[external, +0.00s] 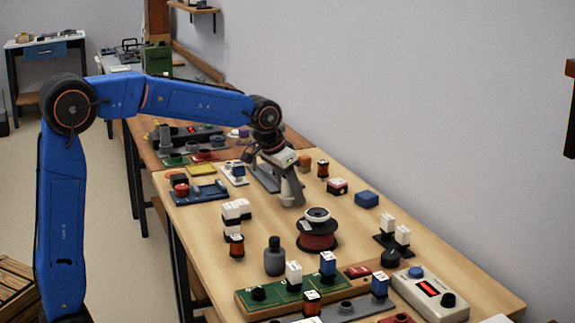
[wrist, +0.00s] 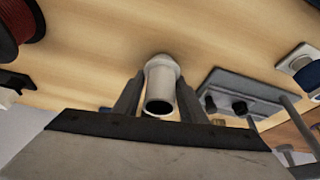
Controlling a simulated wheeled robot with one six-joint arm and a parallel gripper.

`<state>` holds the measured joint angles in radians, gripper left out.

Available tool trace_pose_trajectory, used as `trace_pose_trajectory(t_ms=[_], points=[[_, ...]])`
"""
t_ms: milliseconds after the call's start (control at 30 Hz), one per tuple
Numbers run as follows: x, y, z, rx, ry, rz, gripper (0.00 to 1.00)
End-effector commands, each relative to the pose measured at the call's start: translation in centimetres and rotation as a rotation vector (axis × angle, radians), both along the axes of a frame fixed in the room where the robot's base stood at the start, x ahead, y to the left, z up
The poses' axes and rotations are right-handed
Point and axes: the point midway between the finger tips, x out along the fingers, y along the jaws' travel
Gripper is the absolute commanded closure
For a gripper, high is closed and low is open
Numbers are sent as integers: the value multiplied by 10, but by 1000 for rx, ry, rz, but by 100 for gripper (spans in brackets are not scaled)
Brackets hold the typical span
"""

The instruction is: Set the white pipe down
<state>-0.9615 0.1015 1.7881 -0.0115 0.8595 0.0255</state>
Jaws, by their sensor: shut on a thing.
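The white pipe (wrist: 160,82) is a short hollow tube with a wider collar at its far end. In the wrist view it stands between the two grey fingers of my gripper (wrist: 158,100), its dark open end facing the camera. My gripper is shut on it. In the external view my gripper (external: 291,187) points down over the middle of the wooden table (external: 210,270), behind the red spool.
The red spool (external: 318,238) with a white ring on top stands in front of my gripper. A blue block (external: 367,199) and a small red-and-black part (external: 337,187) lie to the right. A dark grey bottle (external: 275,257) stands nearer. A grey block with black knobs (wrist: 245,92) lies right of the pipe.

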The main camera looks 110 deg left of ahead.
Motion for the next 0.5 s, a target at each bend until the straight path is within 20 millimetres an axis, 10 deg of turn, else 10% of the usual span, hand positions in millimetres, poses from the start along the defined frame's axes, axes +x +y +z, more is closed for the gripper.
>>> trace_pose_trajectory(t_ms=[333,400,500], points=[[0,0,-2,1,-1,0,84],[0,0,-2,2,-1,0,50],[0,0,-2,1,-1,0,44]])
